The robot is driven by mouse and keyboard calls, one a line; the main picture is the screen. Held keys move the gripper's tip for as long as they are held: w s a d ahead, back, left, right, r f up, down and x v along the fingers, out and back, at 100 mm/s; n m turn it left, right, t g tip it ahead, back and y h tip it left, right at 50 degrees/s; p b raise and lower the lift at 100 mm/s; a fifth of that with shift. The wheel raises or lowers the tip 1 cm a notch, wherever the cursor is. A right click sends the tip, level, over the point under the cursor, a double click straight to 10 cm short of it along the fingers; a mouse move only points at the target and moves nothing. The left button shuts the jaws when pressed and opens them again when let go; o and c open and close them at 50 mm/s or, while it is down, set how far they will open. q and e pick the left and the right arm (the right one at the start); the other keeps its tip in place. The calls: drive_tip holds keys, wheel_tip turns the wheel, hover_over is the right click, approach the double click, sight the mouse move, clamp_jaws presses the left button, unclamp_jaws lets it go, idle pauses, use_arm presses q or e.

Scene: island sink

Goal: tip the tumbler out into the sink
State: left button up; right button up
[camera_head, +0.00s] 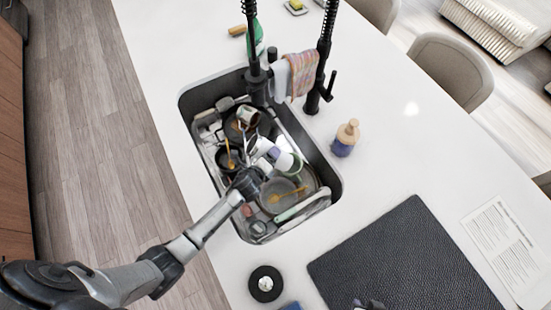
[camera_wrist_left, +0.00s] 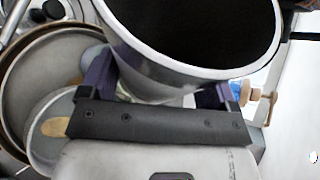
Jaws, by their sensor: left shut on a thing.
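The tumbler (camera_wrist_left: 150,78) shows large in the left wrist view, silvery outside with a bright rim and a dark inside. Its mouth is turned toward the wrist camera; I cannot tell whether anything is in it. My left gripper (camera_wrist_left: 158,92) is shut on its wall, with a dark finger on either side. In the head view, my left gripper (camera_head: 262,168) is over the dark sink (camera_head: 312,150), among crowded dishes, and the tumbler is hard to pick out there. Part of my right gripper (camera_head: 368,304) seems to show at the bottom edge; its fingers are unclear.
The sink holds pans, a mug (camera_head: 249,115), a grey bowl (camera_head: 277,196) and utensils. A black tap (camera_head: 322,70) with a striped cloth (camera_head: 302,73) stands at its back edge. A soap bottle (camera_head: 345,140) and a dark mat (camera_head: 405,255) are to the right.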

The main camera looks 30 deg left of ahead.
sight(255, 149)
use_arm(q)
drive_tip(key=shift+s+a+r+n+b, duration=0.2)
drive_tip(key=shift+a+r+n+b, duration=0.15)
drive_tip(key=shift+a, duration=0.25)
drive_tip(key=shift+a+r+n+t+h, duration=0.25)
drive_tip(key=shift+r+n+t+h, duration=0.15)
drive_tip(key=shift+r+n+h, duration=0.5)
drive_tip(key=r+n, duration=0.1)
drive_tip(key=a+r+n+t+h+b, duration=0.1)
drive_tip(key=shift+s+r+n, duration=0.2)
drive_tip(key=shift+r+n, duration=0.05)
drive_tip(key=shift+r, duration=0.05)
use_arm(e)
drive_tip(key=shift+d+f, duration=0.1)
drive_tip(key=shift+f, duration=0.85)
use_arm(q)
drive_tip(key=shift+s+a+r+n+t+h, duration=0.1)
drive_tip(key=shift+a+r+n+t+h, duration=0.45)
drive_tip(key=shift+n, duration=0.35)
drive_tip(key=shift+s+a+r+n+t+h, duration=0.15)
drive_tip(key=shift+a+r+n+t+h, duration=0.25)
drive_tip(key=shift+a+r+n, duration=0.65)
use_arm(e)
drive_tip(key=shift+f, duration=0.25)
use_arm(q)
drive_tip(key=shift+d+f, duration=0.2)
drive_tip(key=shift+d, duration=0.05)
use_arm(e)
drive_tip(key=shift+d, duration=0.1)
drive_tip(key=shift+a, duration=0.2)
